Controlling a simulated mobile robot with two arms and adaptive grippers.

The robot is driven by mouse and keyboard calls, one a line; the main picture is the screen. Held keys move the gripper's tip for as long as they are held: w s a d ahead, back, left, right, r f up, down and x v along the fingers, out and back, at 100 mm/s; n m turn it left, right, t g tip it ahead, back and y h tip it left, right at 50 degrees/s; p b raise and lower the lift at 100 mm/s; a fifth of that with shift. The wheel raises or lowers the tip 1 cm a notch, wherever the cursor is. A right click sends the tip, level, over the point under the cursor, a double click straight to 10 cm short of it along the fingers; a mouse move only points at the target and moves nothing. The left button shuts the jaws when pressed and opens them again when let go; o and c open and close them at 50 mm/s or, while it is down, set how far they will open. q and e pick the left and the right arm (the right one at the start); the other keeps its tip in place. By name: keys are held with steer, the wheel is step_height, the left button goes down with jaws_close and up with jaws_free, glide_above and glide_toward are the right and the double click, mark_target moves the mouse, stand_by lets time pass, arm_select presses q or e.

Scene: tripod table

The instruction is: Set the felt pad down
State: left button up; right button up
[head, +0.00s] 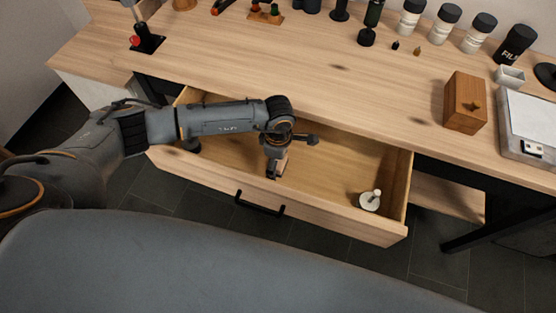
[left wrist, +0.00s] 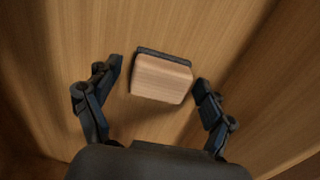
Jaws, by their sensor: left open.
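The felt pad (left wrist: 161,79) is a light wooden block with a dark layer along its far edge. In the left wrist view it sits between the two fingers of my left gripper (left wrist: 158,76), with a gap on each side. My left gripper (head: 274,168) is open and reaches down into the open drawer (head: 335,165). The pad appears to rest on the drawer floor; in the head view the gripper largely hides it. My right gripper is not in view.
A white round-based piece with a knob (head: 370,200) stands at the drawer's right end. The drawer floor between it and my gripper is clear.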

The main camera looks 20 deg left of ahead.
arm_select(q)
step_height(320, 180, up, 12)
steer(key=shift+r+b, duration=0.15)
steer(key=shift+b, duration=0.2)
stand_by(0.5)
